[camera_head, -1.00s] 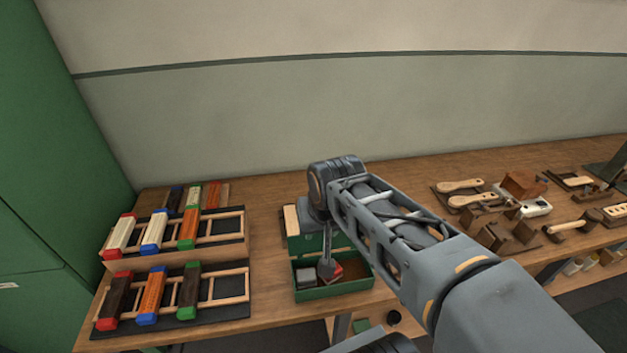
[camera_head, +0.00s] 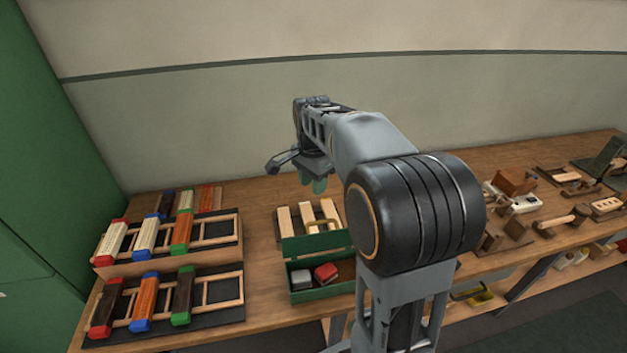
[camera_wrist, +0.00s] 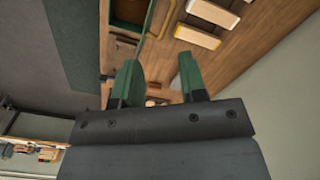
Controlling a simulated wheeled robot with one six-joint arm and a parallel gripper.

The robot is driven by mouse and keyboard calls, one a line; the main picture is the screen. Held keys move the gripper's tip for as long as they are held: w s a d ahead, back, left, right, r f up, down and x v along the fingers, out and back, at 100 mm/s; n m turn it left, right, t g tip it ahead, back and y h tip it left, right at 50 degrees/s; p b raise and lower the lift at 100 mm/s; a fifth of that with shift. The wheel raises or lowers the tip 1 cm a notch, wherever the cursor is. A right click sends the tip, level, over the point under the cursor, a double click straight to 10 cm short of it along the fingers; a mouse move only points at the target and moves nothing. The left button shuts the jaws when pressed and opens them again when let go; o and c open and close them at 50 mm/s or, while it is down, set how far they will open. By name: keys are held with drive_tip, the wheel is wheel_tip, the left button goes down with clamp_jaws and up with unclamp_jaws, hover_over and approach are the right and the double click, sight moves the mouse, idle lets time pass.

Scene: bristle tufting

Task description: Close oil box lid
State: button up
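The green oil box (camera_head: 325,292) stands open at the front edge of the bench. Its lid (camera_head: 315,243) is raised at the back, with a brass handle on its upper edge. A grey block (camera_head: 301,279) and a red block (camera_head: 326,273) lie inside, and my arm hides the box's right end. My gripper (camera_head: 313,187), with green fingers, is above and behind the lid, apart from it. In the wrist view the fingers (camera_wrist: 158,62) are spread with nothing between them. Part of the box (camera_wrist: 130,12) and the handle (camera_wrist: 165,20) show beyond them.
Pale wooden blocks (camera_head: 308,216) lie on a dark tray right behind the box. Racks with coloured-end brushes (camera_head: 148,235) stand to the left. Wooden tools and a white device (camera_head: 517,200) lie to the right. The wall is behind the bench.

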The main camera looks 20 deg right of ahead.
drive_tip(key=shift+w+d+f+m, duration=0.1)
drive_tip(key=shift+w+d+m, duration=0.05)
drive_tip(key=shift+w+m, duration=0.15)
drive_tip(key=shift+c, duration=0.2)
